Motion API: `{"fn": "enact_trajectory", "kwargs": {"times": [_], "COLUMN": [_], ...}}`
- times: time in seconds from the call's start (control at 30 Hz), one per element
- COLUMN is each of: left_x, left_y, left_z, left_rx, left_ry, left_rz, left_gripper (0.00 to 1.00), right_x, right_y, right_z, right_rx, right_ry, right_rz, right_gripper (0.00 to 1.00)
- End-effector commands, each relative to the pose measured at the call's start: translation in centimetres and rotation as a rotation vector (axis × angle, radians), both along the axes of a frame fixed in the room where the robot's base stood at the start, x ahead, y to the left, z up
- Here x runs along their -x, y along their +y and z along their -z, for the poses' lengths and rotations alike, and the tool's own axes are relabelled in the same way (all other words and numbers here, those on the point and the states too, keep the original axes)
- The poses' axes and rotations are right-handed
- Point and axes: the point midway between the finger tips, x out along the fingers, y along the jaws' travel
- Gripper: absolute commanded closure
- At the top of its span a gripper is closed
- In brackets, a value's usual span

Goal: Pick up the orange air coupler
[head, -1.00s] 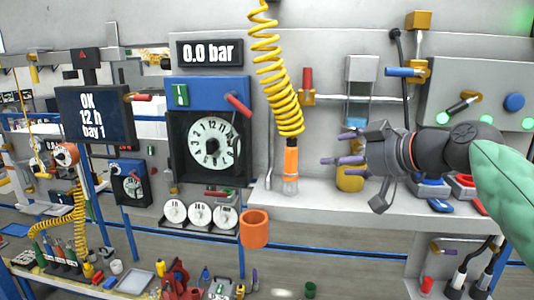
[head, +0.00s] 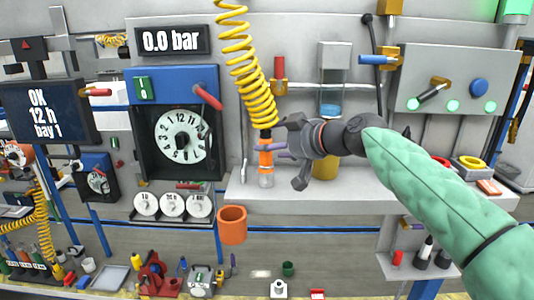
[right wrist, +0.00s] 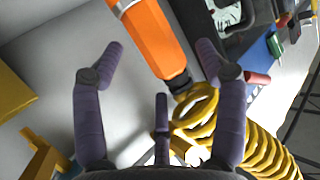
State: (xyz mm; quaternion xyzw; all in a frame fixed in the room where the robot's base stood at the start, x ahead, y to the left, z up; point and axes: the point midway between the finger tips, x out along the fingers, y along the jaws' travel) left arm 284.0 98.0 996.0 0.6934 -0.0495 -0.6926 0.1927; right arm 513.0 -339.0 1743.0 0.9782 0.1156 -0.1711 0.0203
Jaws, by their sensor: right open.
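The orange air coupler (head: 265,160) hangs upright at the lower end of the coiled yellow hose (head: 250,70) in the head view, in front of the wall above the grey shelf. My right gripper (head: 270,150) is open right at the coupler, its purple fingers pointing left. In the right wrist view the coupler (right wrist: 152,38) lies between and beyond the open fingertips (right wrist: 160,65), with the yellow coil (right wrist: 215,125) below it. The fingers do not visibly grip it. Part of the coupler is hidden behind the gripper in the head view. My left gripper is not in view.
The grey shelf (head: 350,200) runs below the coupler. A yellow container (head: 325,167) stands on it behind my right gripper. An orange cup (head: 232,225) is mounted at the shelf's left. A gauge panel (head: 182,130) stands left of the hose.

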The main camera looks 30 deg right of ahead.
Motion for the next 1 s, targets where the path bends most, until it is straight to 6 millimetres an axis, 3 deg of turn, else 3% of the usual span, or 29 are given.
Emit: {"fn": "enact_trajectory", "kwargs": {"times": [0.2,0.43,0.47,0.7,1.0], "left_x": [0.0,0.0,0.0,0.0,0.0], "left_y": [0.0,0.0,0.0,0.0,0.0], "left_z": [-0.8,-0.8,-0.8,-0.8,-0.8], "left_rx": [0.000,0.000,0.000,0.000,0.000], "left_ry": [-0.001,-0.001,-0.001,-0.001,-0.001], "left_rz": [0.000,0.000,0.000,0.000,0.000], "left_gripper": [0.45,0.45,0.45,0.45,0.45], "right_x": [-2.0,-2.1,-2.1,-2.1,-2.1], "right_y": [0.5,0.5,0.5,0.5,0.5], "right_z": [0.7,0.8,0.8,0.8,0.7], "right_rx": [0.000,0.000,0.000,0.000,0.000], "right_ry": [0.002,0.001,0.001,0.001,0.001], "right_rz": [-0.001,0.000,0.000,0.000,0.000], "right_gripper": [0.27,0.27,0.30,0.97,0.97]}}
